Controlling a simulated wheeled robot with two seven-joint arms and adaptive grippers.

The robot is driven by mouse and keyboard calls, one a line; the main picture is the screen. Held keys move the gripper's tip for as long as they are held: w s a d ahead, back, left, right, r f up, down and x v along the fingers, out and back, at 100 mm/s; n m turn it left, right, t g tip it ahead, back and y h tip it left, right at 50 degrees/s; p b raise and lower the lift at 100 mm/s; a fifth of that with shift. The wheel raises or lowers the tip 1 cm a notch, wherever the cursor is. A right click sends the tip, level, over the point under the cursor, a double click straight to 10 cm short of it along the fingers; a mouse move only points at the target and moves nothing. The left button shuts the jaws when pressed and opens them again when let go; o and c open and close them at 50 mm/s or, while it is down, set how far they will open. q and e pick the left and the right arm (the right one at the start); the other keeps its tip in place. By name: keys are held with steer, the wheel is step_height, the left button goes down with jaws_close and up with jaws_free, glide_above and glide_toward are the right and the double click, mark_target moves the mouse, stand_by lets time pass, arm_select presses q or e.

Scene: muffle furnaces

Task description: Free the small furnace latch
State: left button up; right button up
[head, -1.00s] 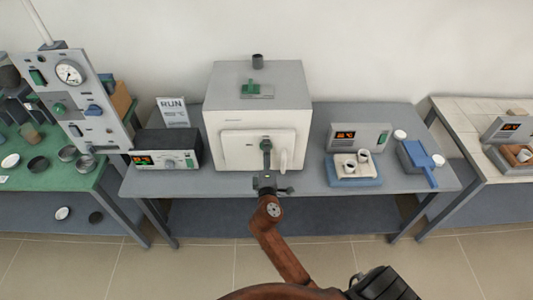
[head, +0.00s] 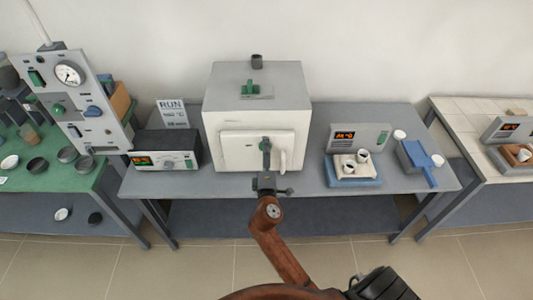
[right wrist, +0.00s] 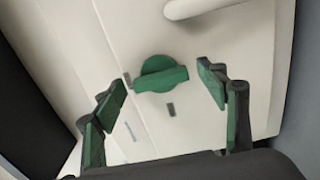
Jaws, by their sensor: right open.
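The small furnace (head: 258,115) is a white box with a grey top, standing in the middle of the grey table. Its door (head: 238,150) is shut and faces me. The green latch (right wrist: 161,75) is a round knob with a raised bar on the pale door front. In the right wrist view the bar lies nearly level, slightly tilted. My right gripper (right wrist: 163,78) is open, with one green-padded finger to each side of the latch and a visible gap on both sides. In the head view my right gripper (head: 265,152) covers most of the latch. My left gripper is out of view.
A pale door handle (head: 283,160) stands just right of the latch. A controller with a lit display (head: 165,160) is left of the furnace. A second display box (head: 358,137) and a blue tray with small cups (head: 352,182) are to the right.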

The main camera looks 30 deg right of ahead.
steer(key=v, duration=0.7)
steer(key=shift+s+a, duration=0.1)
steer(key=shift+s, duration=0.05)
